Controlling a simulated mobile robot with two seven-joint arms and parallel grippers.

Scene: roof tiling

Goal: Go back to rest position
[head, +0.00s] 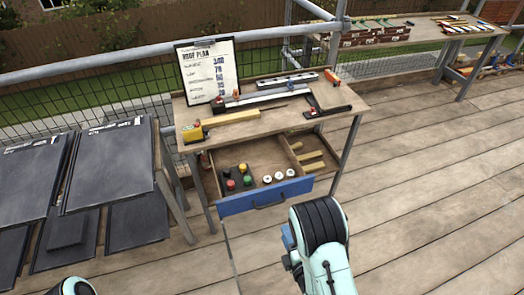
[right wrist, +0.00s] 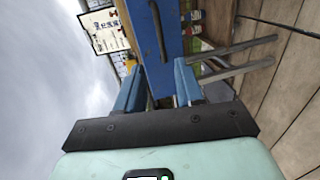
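My right gripper (head: 290,245) is in front of the workbench, just below and right of the blue drawer front (head: 265,197). In the right wrist view its two blue fingers (right wrist: 158,88) stand apart with nothing between them, and the drawer's handle (right wrist: 158,30) lies beyond the fingertips. The drawer is pulled out and shows dark, red, green and white round pieces (head: 266,180) and some wooden blocks (head: 312,160). Only a bit of my left arm shows at the bottom left of the head view; its gripper is out of the picture.
The workbench top (head: 285,118) carries a clipboard (head: 208,72), a yellow tool (head: 192,133) and metal bars. A second table (head: 400,32) with tiles and tools stands at the back right. The deck (head: 430,170) at right is clear.

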